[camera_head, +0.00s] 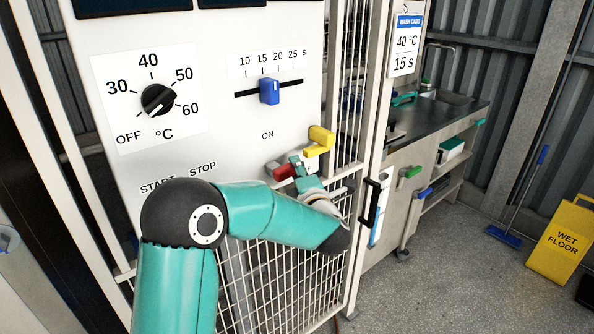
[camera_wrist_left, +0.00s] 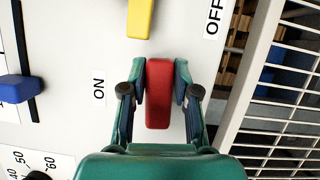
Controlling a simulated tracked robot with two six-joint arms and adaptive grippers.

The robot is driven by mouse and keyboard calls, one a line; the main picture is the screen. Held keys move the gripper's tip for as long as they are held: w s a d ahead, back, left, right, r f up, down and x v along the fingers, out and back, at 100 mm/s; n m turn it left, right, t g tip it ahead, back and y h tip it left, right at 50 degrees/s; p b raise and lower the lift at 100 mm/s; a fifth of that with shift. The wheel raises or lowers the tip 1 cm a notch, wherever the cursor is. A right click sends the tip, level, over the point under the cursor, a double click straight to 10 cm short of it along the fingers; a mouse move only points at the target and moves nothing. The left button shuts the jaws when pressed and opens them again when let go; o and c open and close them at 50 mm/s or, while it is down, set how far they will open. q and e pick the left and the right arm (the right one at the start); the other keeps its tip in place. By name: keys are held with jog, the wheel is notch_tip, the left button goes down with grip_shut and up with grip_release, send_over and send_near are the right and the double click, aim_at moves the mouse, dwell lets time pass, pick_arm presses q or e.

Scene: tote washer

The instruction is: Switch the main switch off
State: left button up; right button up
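A red handle (camera_head: 284,171) sits on the white panel below the word ON; it shows larger in the left wrist view (camera_wrist_left: 158,95). In that view ON is to its left and OFF is at the upper right. My left gripper (camera_head: 288,168) has one finger on each side of the red handle, close against it, and it also shows in the left wrist view (camera_wrist_left: 159,75). A yellow handle (camera_head: 321,137) stands beside it, apart from the fingers. My left forearm hides the lower panel. My right gripper is not in view.
A temperature dial (camera_head: 158,99) and a blue slider (camera_head: 270,91) are on the panel above. A wire mesh guard (camera_head: 270,285) lies below and right. A sink counter (camera_head: 445,115), a yellow wet-floor sign (camera_head: 560,240) and open grey floor are to the right.

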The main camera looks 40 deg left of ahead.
pick_arm(q)
grip_shut()
jog(key=shift+f+m+h, duration=0.3)
jog(key=shift+f+m, duration=0.05)
jog(key=shift+m, duration=0.35)
jog(key=o, duration=0.6)
grip_release()
jog(key=shift+o, duration=0.2)
jog(key=shift+d+r, duration=0.1)
jog(key=shift+d, duration=0.05)
jog(key=v, duration=1.1)
jog(key=shift+s+d, duration=0.2)
jog(key=shift+d, duration=0.1)
